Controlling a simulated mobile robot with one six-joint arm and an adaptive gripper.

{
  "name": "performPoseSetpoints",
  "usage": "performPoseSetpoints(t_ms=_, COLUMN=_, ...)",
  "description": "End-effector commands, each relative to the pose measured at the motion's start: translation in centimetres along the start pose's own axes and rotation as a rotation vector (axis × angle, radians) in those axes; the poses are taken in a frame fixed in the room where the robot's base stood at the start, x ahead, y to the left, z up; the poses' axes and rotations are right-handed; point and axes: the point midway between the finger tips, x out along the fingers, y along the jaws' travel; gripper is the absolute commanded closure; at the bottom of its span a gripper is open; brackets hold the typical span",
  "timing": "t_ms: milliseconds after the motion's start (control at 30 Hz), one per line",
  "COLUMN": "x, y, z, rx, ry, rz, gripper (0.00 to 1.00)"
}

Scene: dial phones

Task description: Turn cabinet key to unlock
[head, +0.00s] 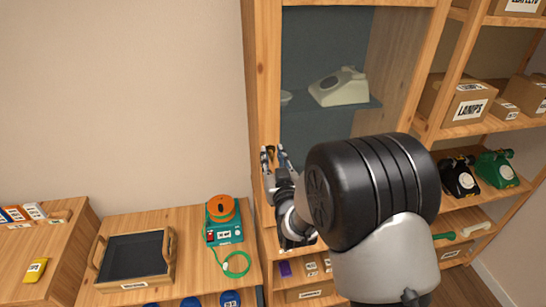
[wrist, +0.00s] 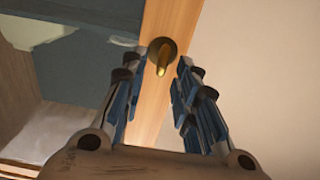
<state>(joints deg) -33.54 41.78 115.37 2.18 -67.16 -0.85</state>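A brass key (wrist: 162,62) sticks out of a dark round lock on the wooden cabinet frame (wrist: 155,110) in the wrist view. My gripper (wrist: 160,68) is open, with one blue-padded finger on each side of the key in the picture. A gap shows between each finger and the key, and how deep the key lies between the tips is hard to tell. In the head view, my gripper (head: 273,153) is at the left post of the cabinet (head: 263,80). The key cannot be made out there.
Behind the cabinet's glass, a cream dial phone (head: 340,87) stands on a shelf. Left is a bench with an orange-and-green device (head: 223,218) and a dark tray (head: 135,257). Open shelves with boxes (head: 470,101) and phones (head: 459,177) stand right. The wall left of the cabinet is bare.

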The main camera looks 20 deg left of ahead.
Motion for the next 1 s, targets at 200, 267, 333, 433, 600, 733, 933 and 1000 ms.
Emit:
performPoseSetpoints(t_ms=200, x=0.25, y=0.02, z=0.00, rx=0.000, ry=0.000, rz=0.000, gripper=0.72)
performPoseSetpoints(t_ms=267, x=0.24, y=0.02, z=0.00, rx=0.000, ry=0.000, rz=0.000, gripper=0.72)
performPoseSetpoints(t_ms=333, x=0.23, y=0.01, z=-0.01, rx=0.000, ry=0.000, rz=0.000, gripper=0.75)
performPoseSetpoints(t_ms=433, x=0.23, y=0.01, z=0.00, rx=0.000, ry=0.000, rz=0.000, gripper=0.81)
performPoseSetpoints(t_ms=600, x=0.22, y=0.01, z=-0.01, rx=0.000, ry=0.000, rz=0.000, gripper=0.93)
performPoseSetpoints(t_ms=733, x=0.22, y=0.01, z=-0.01, rx=0.000, ry=0.000, rz=0.000, gripper=1.00)
performPoseSetpoints(t_ms=933, x=0.21, y=0.01, z=-0.01, rx=0.000, ry=0.000, rz=0.000, gripper=1.00)
performPoseSetpoints(t_ms=1000, x=0.21, y=0.01, z=-0.01, rx=0.000, ry=0.000, rz=0.000, gripper=1.00)
